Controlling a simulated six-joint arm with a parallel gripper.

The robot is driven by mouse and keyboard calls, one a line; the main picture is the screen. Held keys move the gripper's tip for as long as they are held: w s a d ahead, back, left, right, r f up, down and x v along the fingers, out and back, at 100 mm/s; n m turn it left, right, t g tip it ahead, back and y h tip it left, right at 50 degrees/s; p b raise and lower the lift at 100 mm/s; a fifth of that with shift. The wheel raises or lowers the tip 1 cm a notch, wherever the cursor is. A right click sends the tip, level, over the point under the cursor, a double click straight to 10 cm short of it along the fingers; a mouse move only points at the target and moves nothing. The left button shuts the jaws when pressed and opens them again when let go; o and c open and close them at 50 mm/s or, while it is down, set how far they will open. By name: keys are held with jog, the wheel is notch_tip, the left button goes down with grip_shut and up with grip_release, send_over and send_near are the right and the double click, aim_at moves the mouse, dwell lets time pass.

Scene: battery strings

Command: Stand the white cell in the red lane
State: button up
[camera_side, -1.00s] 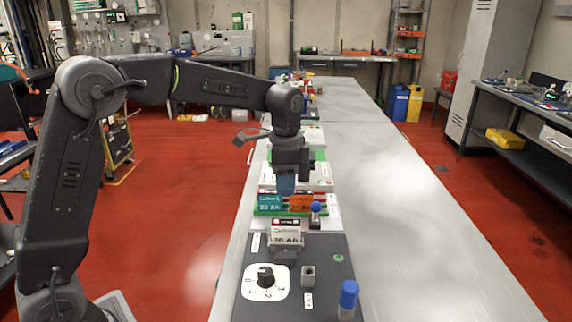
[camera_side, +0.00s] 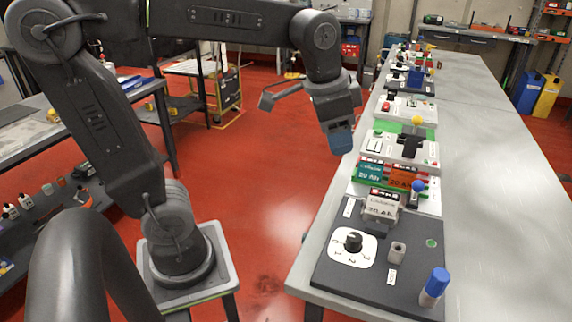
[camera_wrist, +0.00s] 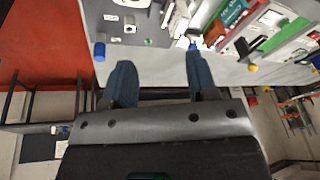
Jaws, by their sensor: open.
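The white cell (camera_side: 381,207), a pale block with a dark-and-red top and a printed label, stands upright on the dark panel near the front of the bench. Behind it, a teal cell (camera_side: 370,171) and an orange cell (camera_side: 403,175) stand side by side in a green holder (camera_side: 371,184). Red strips (camera_side: 376,160) show behind these cells; I cannot tell clearly which lane is the red one. My gripper (camera_side: 341,140) is open and empty, in the air left of the bench and above bench height. In the wrist view, nothing is between its blue fingers (camera_wrist: 161,82).
The dark panel (camera_side: 330,262) carries a rotary dial (camera_side: 352,243), a grey post (camera_side: 397,252) and a blue-capped cylinder (camera_side: 435,286). A blue-knobbed lever (camera_side: 418,187) stands right of the cells. More devices line the bench behind. The bench's right side is clear.

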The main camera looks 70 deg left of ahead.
jog(key=s+f+n+t, duration=0.2)
jog(key=s+f+n, duration=0.1)
jog(key=s, duration=0.6)
jog(key=shift+s+d+f+n, duration=0.2)
jog(key=shift+s+f+n, duration=0.15)
jog(key=shift+f, duration=0.35)
jog(key=shift+c, duration=0.4)
